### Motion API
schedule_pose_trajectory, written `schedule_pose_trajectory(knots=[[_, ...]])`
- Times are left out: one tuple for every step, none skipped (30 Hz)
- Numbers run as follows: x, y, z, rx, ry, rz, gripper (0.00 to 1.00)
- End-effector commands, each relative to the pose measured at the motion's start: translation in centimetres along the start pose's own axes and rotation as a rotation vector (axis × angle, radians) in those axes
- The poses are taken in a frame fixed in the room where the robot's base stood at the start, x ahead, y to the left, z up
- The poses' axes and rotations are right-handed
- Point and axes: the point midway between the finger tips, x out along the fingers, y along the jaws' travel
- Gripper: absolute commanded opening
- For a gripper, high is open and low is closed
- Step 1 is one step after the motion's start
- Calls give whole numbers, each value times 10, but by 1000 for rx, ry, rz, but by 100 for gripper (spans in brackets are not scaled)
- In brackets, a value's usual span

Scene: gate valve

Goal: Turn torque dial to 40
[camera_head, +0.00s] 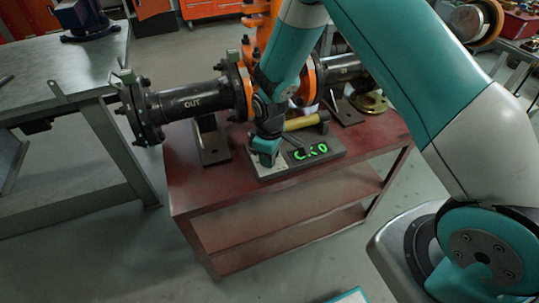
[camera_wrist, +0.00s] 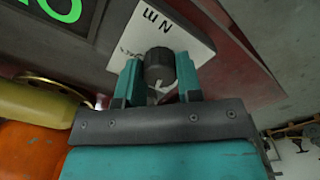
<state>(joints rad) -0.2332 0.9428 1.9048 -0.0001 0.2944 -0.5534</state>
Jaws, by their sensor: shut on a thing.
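The torque dial is a dark ribbed knob (camera_wrist: 159,64) on a white plate (camera_wrist: 189,34) lettered "N m" in the wrist view. My gripper (camera_wrist: 158,82) has one teal finger on each side of the knob and is shut on it. In the head view my gripper (camera_head: 265,150) points down at the left part of a grey box (camera_head: 328,154) on the red table, and hides the knob. The box's dark display (camera_head: 310,151) shows green characters that I cannot read surely. The dial's scale marks are mostly hidden or too small to read.
A yellow handle (camera_head: 302,122) lies behind the box. The flanged black pipe marked OUT (camera_head: 193,101) and the orange valve body stand close behind my gripper. The red table's (camera_head: 205,195) front left top is clear. A grey workbench (camera_head: 60,75) stands at left.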

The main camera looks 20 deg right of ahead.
Motion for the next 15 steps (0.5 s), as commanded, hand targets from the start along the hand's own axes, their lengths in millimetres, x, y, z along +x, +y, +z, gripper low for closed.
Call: schedule_pose_trajectory(knots=[[-1, 0, 0, 1, 1, 1, 9], [-1, 0, 0, 1, 1, 1, 9], [-1, 0, 0, 1, 1, 1, 9], [-1, 0, 0, 1, 1, 1, 35], [-1, 0, 0, 1, 1, 1, 42], [-1, 0, 0, 1, 1, 1, 51], [-1, 0, 0, 1, 1, 1, 58], [-1, 0, 0, 1, 1, 1, 59], [0, 0, 0, 1, 1, 1, 59], [0, 0, 0, 1, 1, 1, 59], [0, 0, 0, 1, 1, 1, 59], [0, 0, 0, 1, 1, 1, 59], [0, 0, 0, 1, 1, 1, 59], [0, 0, 0, 1, 1, 1, 59], [-1, 0, 0, 1, 1, 1, 59]])
